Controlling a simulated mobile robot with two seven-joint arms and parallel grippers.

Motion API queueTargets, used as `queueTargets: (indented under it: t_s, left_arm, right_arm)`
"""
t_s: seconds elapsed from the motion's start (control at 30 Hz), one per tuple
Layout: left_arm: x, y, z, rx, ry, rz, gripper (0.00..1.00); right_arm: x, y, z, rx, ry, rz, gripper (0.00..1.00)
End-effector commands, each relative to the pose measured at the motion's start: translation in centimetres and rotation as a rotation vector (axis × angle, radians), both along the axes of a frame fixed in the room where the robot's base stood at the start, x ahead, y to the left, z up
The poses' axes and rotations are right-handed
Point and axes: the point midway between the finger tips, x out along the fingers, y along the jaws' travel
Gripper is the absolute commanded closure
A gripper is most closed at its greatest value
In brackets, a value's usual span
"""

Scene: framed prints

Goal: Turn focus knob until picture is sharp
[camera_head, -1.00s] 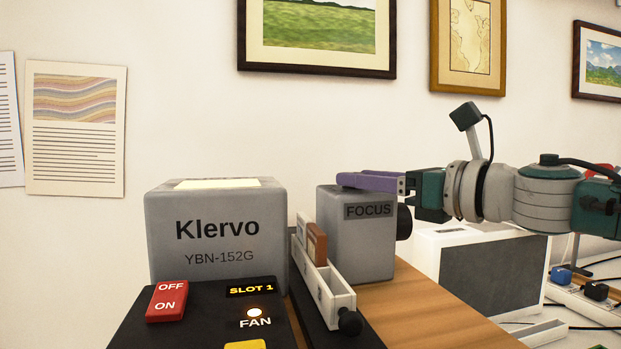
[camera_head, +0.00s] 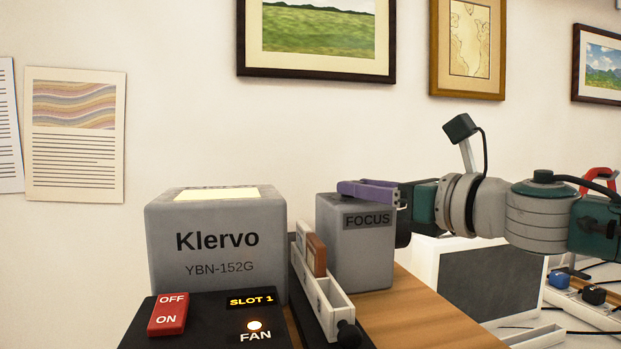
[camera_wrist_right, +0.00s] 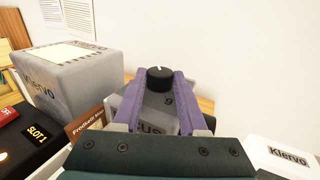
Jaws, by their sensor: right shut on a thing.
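The grey focus housing (camera_head: 350,245), labelled FOCUS, stands right of the grey Klervo projector body (camera_head: 205,245). The black focus knob (camera_wrist_right: 160,76), with a white mark on it, shows between my purple fingertips in the right wrist view. My right gripper (camera_head: 347,189) reaches in from the right over the top of the housing and is shut on the knob. In the head view the fingers hide the knob. My left gripper is not in view. No projected picture that I can identify shows in these frames.
A white slide carrier (camera_head: 325,295) with a brown slide (camera_head: 317,255) stands between projector body and housing. A black panel has a red OFF/ON switch (camera_head: 168,313) and a lit FAN lamp. A white box (camera_head: 435,270) stands at right. Framed prints hang behind.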

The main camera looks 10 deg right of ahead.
Motion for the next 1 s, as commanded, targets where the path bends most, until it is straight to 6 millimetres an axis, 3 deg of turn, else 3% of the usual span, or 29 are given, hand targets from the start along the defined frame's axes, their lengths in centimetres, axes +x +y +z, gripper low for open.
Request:
queueTargets:
  t_s: [0.03,0.2,0.43,0.63,1.0]
  left_arm:
    - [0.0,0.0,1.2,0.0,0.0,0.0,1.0]
    - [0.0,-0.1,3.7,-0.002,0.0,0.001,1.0]
    - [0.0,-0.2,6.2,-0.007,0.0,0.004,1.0]
    - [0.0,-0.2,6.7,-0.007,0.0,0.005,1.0]
    - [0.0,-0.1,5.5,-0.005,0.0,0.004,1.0]
  right_arm:
    - [-0.1,0.2,0.5,0.0,0.004,-0.026,1.0]
    - [-0.3,0.6,0.6,0.004,0.006,-0.155,1.0]
    - [-0.3,1.2,0.4,0.005,0.006,-0.372,1.0]
    - [-0.3,1.6,0.1,0.004,0.003,-0.554,1.0]
    - [-0.1,2.0,-0.1,0.001,0.001,-0.799,1.0]
